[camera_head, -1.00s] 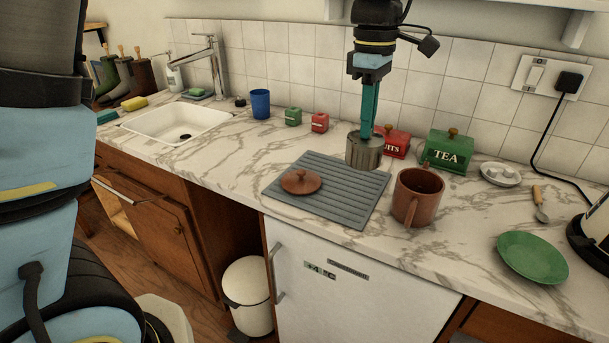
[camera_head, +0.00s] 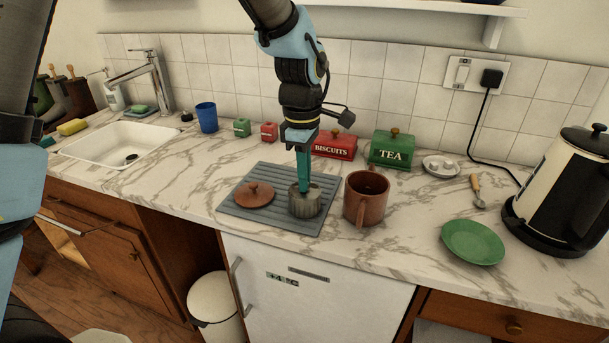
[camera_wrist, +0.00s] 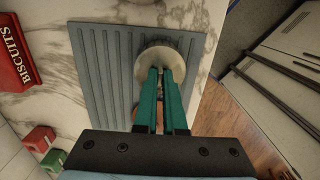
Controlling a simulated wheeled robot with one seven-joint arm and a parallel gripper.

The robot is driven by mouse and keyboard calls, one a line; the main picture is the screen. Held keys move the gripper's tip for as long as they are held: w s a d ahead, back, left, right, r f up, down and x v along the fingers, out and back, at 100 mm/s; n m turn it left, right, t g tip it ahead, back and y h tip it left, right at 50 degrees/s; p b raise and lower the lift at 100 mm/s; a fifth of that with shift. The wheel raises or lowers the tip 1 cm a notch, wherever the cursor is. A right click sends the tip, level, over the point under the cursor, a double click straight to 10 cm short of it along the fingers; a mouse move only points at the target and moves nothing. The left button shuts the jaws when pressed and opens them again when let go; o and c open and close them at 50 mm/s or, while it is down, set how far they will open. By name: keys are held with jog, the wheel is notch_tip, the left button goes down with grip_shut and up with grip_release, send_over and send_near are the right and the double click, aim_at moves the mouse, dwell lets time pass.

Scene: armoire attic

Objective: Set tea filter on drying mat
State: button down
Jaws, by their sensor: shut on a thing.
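The tea filter (camera_head: 312,208) is a small grey-brown cylinder at the right part of the grey ribbed drying mat (camera_head: 283,222). My gripper (camera_head: 304,188) points down from above with its teal fingers shut on the filter's upper part. The filter is upright over the mat; I cannot tell whether its base touches it. In the wrist view, the fingers (camera_wrist: 164,75) cover part of the pale round filter (camera_wrist: 160,54), with the mat (camera_wrist: 97,70) beneath. A brown knobbed lid (camera_head: 255,196) lies on the mat, left of the filter.
A brown mug (camera_head: 366,204) stands close right of the mat. Behind are a red biscuits box (camera_head: 335,146) and a green tea box (camera_head: 391,151). A green plate (camera_head: 473,242) and kettle (camera_head: 565,185) are to the right. The sink (camera_head: 115,145) is at left.

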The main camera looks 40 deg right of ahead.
jog(key=shift+f, duration=0.15)
jog(key=c, duration=1)
grip_release()
notch_tip(320, 180, up, 12)
jog(key=b, duration=0.1)
jog(key=shift+w+r+b, duration=0.15)
jog(key=shift+r+b, duration=0.05)
jog(key=shift+b, duration=0.1)
jog(key=shift+a, duration=0.1)
